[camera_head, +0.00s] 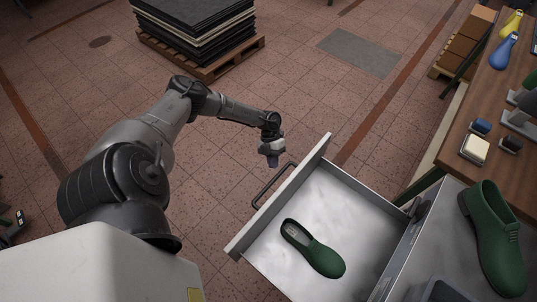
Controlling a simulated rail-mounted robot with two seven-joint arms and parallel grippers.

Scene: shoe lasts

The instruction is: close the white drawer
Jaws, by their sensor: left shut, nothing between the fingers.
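The white drawer (365,211) stands pulled out, with its front panel (279,193) toward the left and a dark bar handle on that panel's outer face. A green shoe (314,249) lies inside the drawer. My left gripper (272,161) is shut and empty, pointing down, just beyond the handle near the far end of the front panel. I cannot tell whether it touches the handle; a small gap seems to show. My right gripper is not in view.
A second green shoe (494,238) rests on the grey cabinet top at the right. A wooden bench (497,140) with brushes and coloured lasts stands behind it. A pallet of dark sheets (195,30) is at the back.

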